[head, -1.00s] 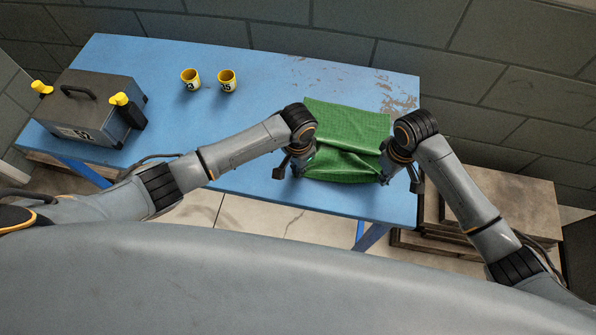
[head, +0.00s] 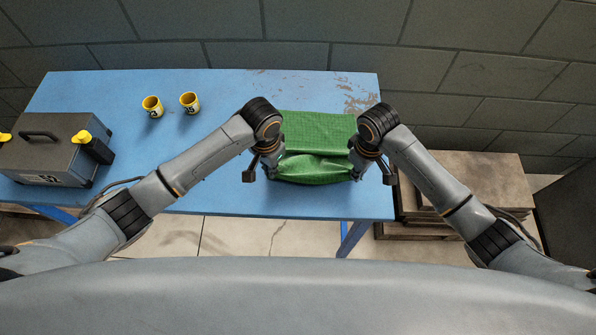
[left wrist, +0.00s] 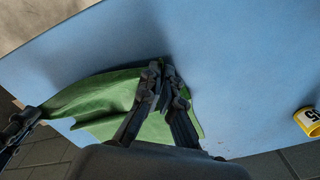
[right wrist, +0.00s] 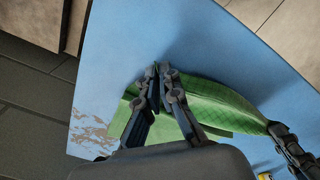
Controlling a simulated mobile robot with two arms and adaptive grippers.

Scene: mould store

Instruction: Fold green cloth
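The green cloth (head: 310,128) lies on the blue table, its near part bulging up between my two grippers. My left gripper (head: 272,172) is at the cloth's near left corner. In the left wrist view its fingers (left wrist: 163,75) are closed together on the edge of the cloth (left wrist: 100,100). My right gripper (head: 358,172) is at the near right corner. In the right wrist view its fingers (right wrist: 158,75) are closed together on the cloth edge (right wrist: 215,98). The far part of the cloth lies flat. The cloth between the fingertips is mostly hidden.
The blue table (head: 225,90) has worn patches at the far right. Two yellow cups, one (head: 152,106) left of the other (head: 190,102), stand at the back. Wooden pallets (head: 470,180) stand right of the table.

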